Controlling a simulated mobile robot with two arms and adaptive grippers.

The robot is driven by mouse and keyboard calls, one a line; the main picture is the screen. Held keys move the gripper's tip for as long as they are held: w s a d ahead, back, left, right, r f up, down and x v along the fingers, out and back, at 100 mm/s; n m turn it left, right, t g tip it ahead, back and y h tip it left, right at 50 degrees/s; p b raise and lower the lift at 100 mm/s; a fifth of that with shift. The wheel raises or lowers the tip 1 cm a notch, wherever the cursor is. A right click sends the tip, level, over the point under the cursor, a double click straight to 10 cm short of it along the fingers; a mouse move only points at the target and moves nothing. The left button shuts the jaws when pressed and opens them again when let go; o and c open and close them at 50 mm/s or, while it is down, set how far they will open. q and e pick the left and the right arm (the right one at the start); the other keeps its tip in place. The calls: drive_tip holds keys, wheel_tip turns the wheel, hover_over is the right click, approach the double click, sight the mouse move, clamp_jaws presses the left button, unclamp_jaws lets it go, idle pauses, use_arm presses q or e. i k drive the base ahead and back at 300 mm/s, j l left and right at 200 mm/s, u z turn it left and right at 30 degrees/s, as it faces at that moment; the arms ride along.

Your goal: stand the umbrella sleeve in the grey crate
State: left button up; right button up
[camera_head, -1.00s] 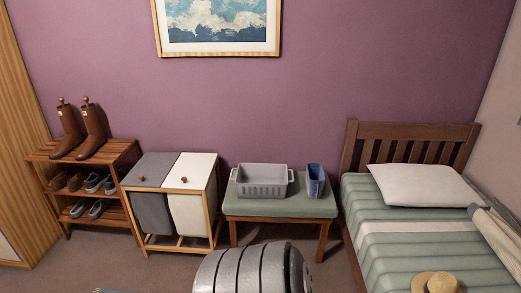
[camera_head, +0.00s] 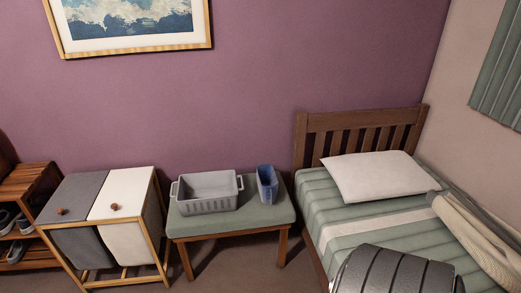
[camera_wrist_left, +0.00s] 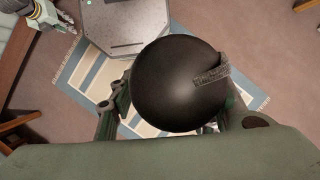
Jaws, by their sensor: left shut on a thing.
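The grey crate (camera_head: 208,204) stands on the green-topped bench (camera_head: 232,221), and its visible inside looks empty. In the left wrist view, my left gripper (camera_wrist_left: 172,105) is shut on a dark thing with a rounded end and a grey strap, which looks like the umbrella sleeve (camera_wrist_left: 172,88). The round end faces the wrist camera and hides the rest of its length. My right gripper (camera_wrist_left: 40,18) shows small at the top left of that view; its jaws are not clear. Neither gripper is clearly seen in the head view.
A blue container (camera_head: 267,183) stands on the bench close to the crate's right side. A hamper (camera_head: 110,225) is left of the bench, and a bed (camera_head: 330,215) is right. A dark banded shape close to the camera covers part of the bed.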

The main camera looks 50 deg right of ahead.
sight(209, 194)
drive_tip(key=i+l+z, duration=0.3)
drive_tip(key=z, duration=0.15)
drive_tip(key=i+l+z, duration=0.5)
drive_tip(key=i+z, duration=0.35)
drive_tip(key=i+l, duration=0.1)
drive_tip(key=i, duration=0.55)
drive_tip(key=i+l, duration=0.1)
drive_tip(key=i, duration=0.5)
drive_tip(key=l+z, duration=0.05)
